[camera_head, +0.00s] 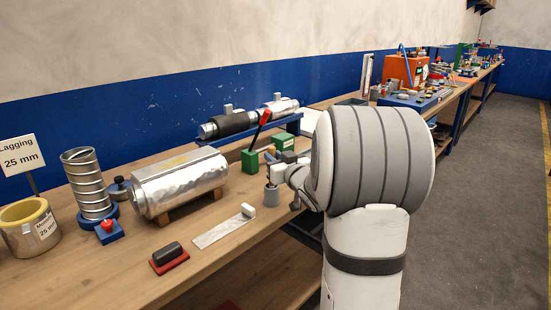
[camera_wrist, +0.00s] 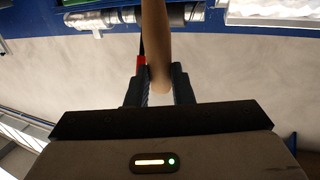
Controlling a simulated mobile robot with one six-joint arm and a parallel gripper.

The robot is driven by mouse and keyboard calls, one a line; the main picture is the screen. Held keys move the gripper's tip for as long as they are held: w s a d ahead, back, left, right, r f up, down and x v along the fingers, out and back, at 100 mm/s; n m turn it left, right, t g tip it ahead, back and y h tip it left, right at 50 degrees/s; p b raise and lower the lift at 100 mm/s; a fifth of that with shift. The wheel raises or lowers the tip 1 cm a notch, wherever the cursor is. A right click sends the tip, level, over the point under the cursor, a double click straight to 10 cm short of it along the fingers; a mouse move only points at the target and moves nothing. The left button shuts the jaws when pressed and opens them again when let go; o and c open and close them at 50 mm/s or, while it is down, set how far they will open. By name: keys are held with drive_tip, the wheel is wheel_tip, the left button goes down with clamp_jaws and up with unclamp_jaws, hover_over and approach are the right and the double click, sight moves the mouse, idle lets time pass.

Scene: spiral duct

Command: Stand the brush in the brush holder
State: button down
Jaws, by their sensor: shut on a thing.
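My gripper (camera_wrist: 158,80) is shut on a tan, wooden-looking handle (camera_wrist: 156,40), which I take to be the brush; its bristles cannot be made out. In the head view my gripper (camera_head: 279,172) is small and partly hidden by my arm, near the front edge of the bench. A small grey cup (camera_head: 272,197), perhaps the brush holder, stands just below and beside it. Whether the brush touches or enters this cup cannot be told.
A green block (camera_head: 250,161) with a red and black tool (camera_head: 262,128) stands behind the gripper. A foil-wrapped duct (camera_head: 180,182) lies on wooden supports to the left. A flat metal strip (camera_head: 222,231) and a dark block on a red base (camera_head: 169,257) lie in front.

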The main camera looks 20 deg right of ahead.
drive_tip(key=shift+f, duration=0.25)
drive_tip(key=c, duration=1.2)
unclamp_jaws()
drive_tip(key=shift+r, duration=0.1)
drive_tip(key=shift+s+d, duration=0.2)
drive_tip(key=shift+s, duration=3.7)
